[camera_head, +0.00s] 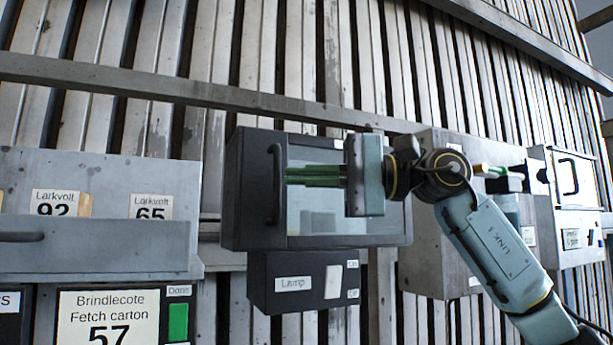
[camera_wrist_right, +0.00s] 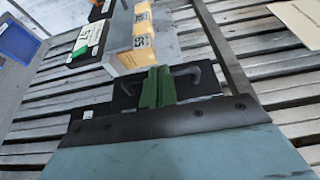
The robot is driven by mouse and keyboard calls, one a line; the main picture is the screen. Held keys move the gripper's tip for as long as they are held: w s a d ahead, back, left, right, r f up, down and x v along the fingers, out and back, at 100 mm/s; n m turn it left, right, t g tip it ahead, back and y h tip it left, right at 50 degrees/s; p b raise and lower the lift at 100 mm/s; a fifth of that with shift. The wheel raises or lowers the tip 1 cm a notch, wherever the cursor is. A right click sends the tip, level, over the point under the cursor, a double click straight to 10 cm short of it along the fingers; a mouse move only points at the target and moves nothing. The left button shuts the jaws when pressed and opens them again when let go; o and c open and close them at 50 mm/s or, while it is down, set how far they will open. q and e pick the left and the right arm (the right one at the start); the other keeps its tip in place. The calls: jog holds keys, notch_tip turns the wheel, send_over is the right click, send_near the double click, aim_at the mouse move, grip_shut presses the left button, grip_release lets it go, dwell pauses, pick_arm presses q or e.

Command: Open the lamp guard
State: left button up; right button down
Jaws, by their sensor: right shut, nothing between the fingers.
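A dark box with a pale window in its front (camera_head: 370,240) hangs on the slatted wall in the head view; I take it for the lamp guard. It looks shut. Its dark upright bar handle (camera_head: 277,185) is at the left of the front. My right gripper (camera_head: 288,175) is in front of the box, its green fingers closed together and pointing left towards the handle. The fingers appear empty; whether they touch the handle I cannot tell. My left gripper is not in view.
Below the guard is a dark switch box (camera_head: 262,297) labelled Lamp, with On and Off marks. A grey bin (camera_head: 100,255) with Larkvolt labels is at left, above a Fetch carton sign (camera_head: 115,315). Grey cabinets stand behind and right of my right arm.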

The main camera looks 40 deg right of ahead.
aim_at(255, 173)
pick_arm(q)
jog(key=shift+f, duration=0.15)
pick_arm(e)
jog(key=shift+s+g, duration=0.3)
jog(key=shift+s, duration=0.2)
pick_arm(q)
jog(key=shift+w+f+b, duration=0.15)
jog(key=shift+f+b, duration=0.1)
jog(key=shift+b, duration=0.2)
pick_arm(e)
jog(key=shift+s+d+n+g+y, duration=0.15)
jog(key=shift+s+n+g+y, duration=0.5)
jog(key=shift+s, duration=0.45)
dwell(0.4)
